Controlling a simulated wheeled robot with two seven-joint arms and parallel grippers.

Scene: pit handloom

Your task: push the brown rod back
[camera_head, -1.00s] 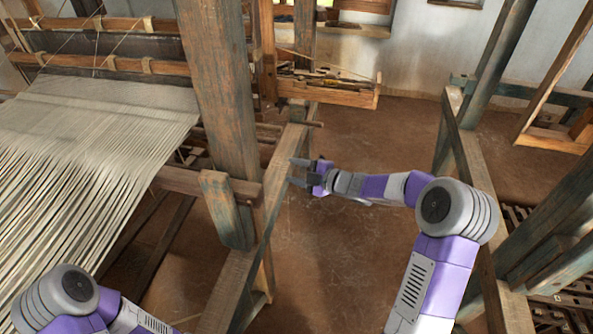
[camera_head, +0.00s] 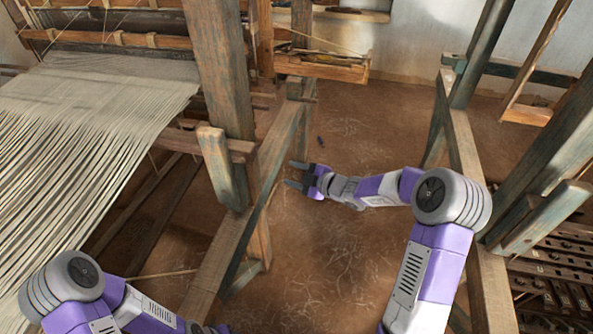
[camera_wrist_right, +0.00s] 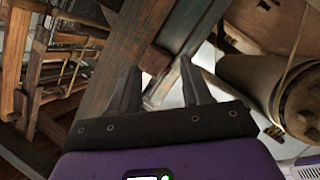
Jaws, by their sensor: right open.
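A brown wooden rod (camera_head: 185,140) runs under the edge of the cloth and past the slanted post, its right end sticking out beside the post. In the right wrist view, a square brown end (camera_wrist_right: 155,60) shows between and beyond my fingertips; it looks like this rod's end. My right gripper (camera_head: 289,175) is open and empty, pointing left toward the rod's end with a gap between. Its two fingers also show in the right wrist view (camera_wrist_right: 160,66). My left gripper (camera_head: 207,329) is only partly in view at the bottom edge; its jaws cannot be made out.
The weathered loom post (camera_head: 222,70) and long side beam (camera_head: 240,240) stand close left of my right gripper. White warp threads (camera_head: 70,140) stretch at the left. A wooden tray (camera_head: 322,68) is behind. Bare floor (camera_head: 330,250) lies below; another frame (camera_head: 465,150) stands right.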

